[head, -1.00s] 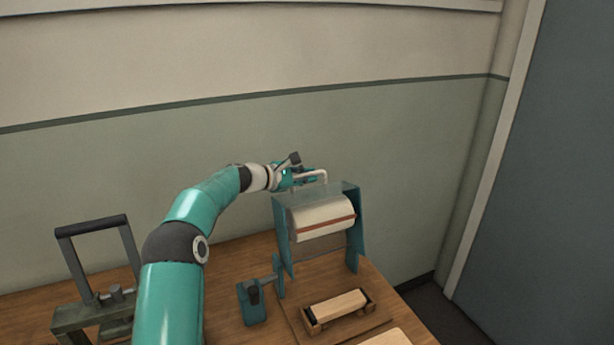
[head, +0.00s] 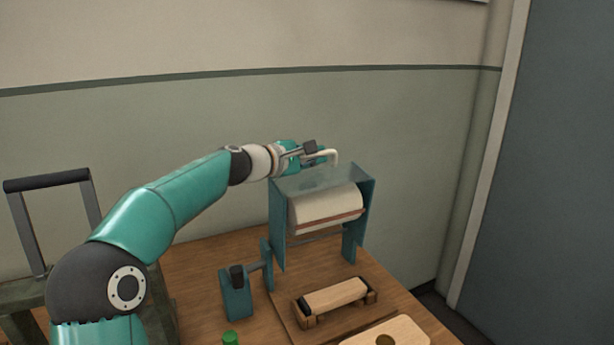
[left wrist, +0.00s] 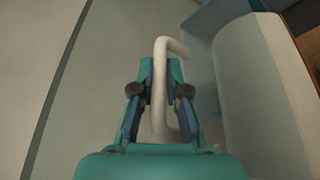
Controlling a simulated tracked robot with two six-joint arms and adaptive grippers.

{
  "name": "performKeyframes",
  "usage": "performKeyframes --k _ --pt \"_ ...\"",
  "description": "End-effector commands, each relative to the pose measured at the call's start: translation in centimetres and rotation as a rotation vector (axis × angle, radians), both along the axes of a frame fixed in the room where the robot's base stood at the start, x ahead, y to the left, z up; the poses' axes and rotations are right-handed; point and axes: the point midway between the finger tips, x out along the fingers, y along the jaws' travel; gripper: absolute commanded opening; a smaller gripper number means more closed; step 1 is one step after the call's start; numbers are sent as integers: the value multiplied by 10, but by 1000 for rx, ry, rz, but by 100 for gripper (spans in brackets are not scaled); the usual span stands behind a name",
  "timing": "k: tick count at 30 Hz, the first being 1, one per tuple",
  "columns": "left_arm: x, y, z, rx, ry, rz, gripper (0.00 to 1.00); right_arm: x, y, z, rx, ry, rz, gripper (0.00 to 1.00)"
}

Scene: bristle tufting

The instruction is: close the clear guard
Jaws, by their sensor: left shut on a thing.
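The clear guard (head: 318,179) is a see-through panel at the top of a teal machine frame (head: 278,225), above a pale roller with a reddish strip. Its white bent handle (head: 334,157) rises above the panel and shows large in the left wrist view (left wrist: 162,50). My left gripper (head: 315,154) is shut on this handle, above and behind the frame's top edge. In the left wrist view its fingers (left wrist: 160,92) stand on both sides of the handle. The panel's exact tilt is hard to tell because it is transparent. My right gripper is not in view.
A teal block with a dark knob (head: 237,293) stands left of the frame. A wooden holder with a pale bar (head: 336,296) and a board with a hole (head: 408,330) lie in front. A grey frame with a dark handle (head: 30,225) stands at left. The wall is behind.

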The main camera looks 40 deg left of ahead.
Motion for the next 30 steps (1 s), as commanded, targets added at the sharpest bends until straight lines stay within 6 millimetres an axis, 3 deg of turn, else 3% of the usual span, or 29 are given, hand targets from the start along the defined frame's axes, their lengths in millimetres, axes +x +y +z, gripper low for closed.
performKeyframes --k 1,3,12,29,30 --pt "-4 -7 -12 27 -12 -3 0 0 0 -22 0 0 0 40" --pt "-8 -15 -12 58 -30 -3 0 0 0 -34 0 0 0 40" --pt "-19 -39 -12 162 -80 -2 0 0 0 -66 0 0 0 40" --pt "-22 -45 -10 193 -94 -1 0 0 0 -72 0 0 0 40" --pt "-22 -45 -10 193 -94 -1 16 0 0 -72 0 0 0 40"
